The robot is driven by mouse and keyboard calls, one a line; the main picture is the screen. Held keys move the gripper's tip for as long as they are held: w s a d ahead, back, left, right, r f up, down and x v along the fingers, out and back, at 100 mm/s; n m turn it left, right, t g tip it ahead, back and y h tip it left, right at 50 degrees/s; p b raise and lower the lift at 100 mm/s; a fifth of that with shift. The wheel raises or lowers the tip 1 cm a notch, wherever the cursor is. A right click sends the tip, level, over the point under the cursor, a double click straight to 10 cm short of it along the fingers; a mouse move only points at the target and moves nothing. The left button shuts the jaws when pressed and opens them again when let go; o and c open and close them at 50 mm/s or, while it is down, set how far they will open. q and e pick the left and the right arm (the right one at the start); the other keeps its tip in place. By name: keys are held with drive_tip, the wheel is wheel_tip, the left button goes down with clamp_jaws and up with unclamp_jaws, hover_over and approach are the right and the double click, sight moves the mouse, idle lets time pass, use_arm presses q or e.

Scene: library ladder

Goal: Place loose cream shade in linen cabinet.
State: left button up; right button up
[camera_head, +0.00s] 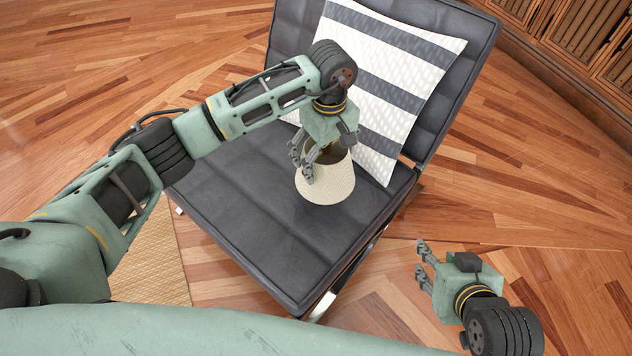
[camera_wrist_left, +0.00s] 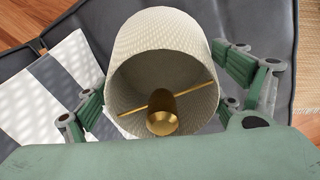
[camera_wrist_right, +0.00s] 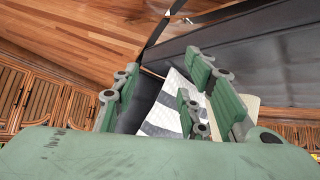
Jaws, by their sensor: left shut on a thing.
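The cream shade (camera_head: 325,184) is a woven, tapered cylinder at the dark chair's seat. My left gripper (camera_head: 327,160) is above it, pointing down, and is shut on it. In the left wrist view the shade (camera_wrist_left: 168,35) sits between the two fingers, its open end facing the camera, with a brass fitting inside. I cannot tell whether it touches the seat. A wooden cabinet with slatted doors (camera_head: 585,32) stands at the upper right; I cannot tell if it is the linen cabinet. My right gripper (camera_head: 422,265) is open and empty, over the floor right of the chair.
The black padded chair (camera_head: 240,205) fills the middle. A white and grey striped cushion (camera_head: 395,75) leans on its backrest, close to the shade. A woven mat (camera_head: 155,260) lies at lower left. Bare wood floor (camera_head: 520,170) lies between chair and cabinet.

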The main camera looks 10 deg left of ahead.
sight(318, 184)
use_arm(q)
drive_tip(key=s+f, duration=0.1)
drive_tip(key=s+a+f, duration=0.1)
drive_tip(key=s, duration=0.1)
drive_tip(key=shift+s+a, duration=0.15)
drive_tip(key=shift+a, duration=0.05)
drive_tip(key=shift+s+f, duration=0.1)
drive_tip(key=shift+f, duration=0.15)
wheel_tip(318, 184, down, 4)
drive_tip(key=shift+r+b, duration=0.2)
drive_tip(key=shift+b, duration=0.4)
use_arm(e)
drive_tip(key=w+a+r+t, duration=0.2)
drive_tip(key=w+r+t, duration=0.1)
drive_tip(key=w+r, duration=0.1)
drive_tip(key=shift+w+r+y, duration=0.15)
drive_tip(key=shift+w+y, duration=0.25)
drive_tip(key=shift+w, duration=0.05)
use_arm(q)
drive_tip(key=shift+f, duration=0.1)
use_arm(e)
drive_tip(key=shift+w+r+t, duration=0.1)
drive_tip(key=shift+t, duration=0.2)
use_arm(q)
drive_tip(key=o, duration=1)
use_arm(e)
drive_tip(key=shift+r, duration=0.1)
